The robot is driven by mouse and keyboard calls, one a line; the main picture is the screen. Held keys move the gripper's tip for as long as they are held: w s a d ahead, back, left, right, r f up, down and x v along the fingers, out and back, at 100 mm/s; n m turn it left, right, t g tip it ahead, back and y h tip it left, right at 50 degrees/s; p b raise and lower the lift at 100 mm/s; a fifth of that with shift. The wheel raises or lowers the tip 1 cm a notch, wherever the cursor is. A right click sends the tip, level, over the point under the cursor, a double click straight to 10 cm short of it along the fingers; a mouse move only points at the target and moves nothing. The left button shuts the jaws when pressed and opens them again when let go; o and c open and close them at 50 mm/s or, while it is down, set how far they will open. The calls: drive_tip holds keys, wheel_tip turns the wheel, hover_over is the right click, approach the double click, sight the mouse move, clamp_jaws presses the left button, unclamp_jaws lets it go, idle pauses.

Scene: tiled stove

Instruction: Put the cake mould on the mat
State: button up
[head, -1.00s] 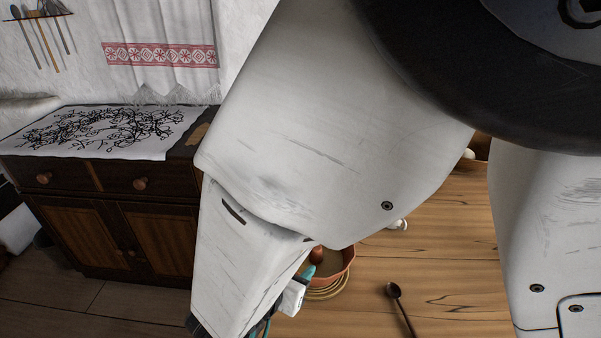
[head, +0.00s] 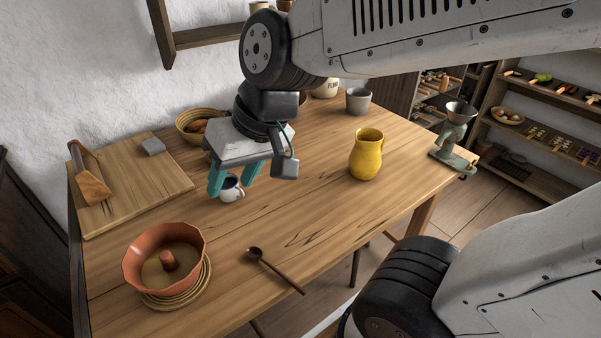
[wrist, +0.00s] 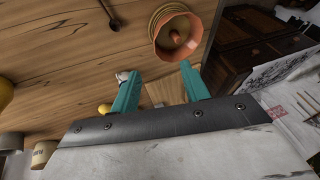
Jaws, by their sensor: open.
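The cake mould (head: 140,268) is a terracotta fluted ring with a central cone, standing upright at the table's near left. It rests on the round woven mat (head: 188,297), whose coiled rim shows at the mould's lower right. In the wrist view the mould (wrist: 160,42) is at the top, with the mat (wrist: 157,13) showing along its left. My gripper (head: 230,186) is open and empty, above the table up and right of the mould and apart from it. Both teal fingers show in the wrist view (wrist: 156,71) with nothing between them. Part of the mat is hidden under the mould.
A white mug (head: 232,191) stands close to my fingers in the picture. A dark spoon (head: 275,270) lies right of the mat. A yellow jug (head: 366,158), a wooden board (head: 150,180) and a basket bowl (head: 187,122) stand farther back.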

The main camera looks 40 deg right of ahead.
drive_tip(key=s+d+m+g+h, duration=0.1)
drive_tip(key=s+d+g+h, duration=0.1)
drive_tip(key=s+d, duration=0.7)
drive_tip(key=shift+s+d+r+g+h, duration=0.2)
drive_tip(key=shift+d+g+h, duration=0.1)
drive_tip(key=shift+d+h, duration=0.55)
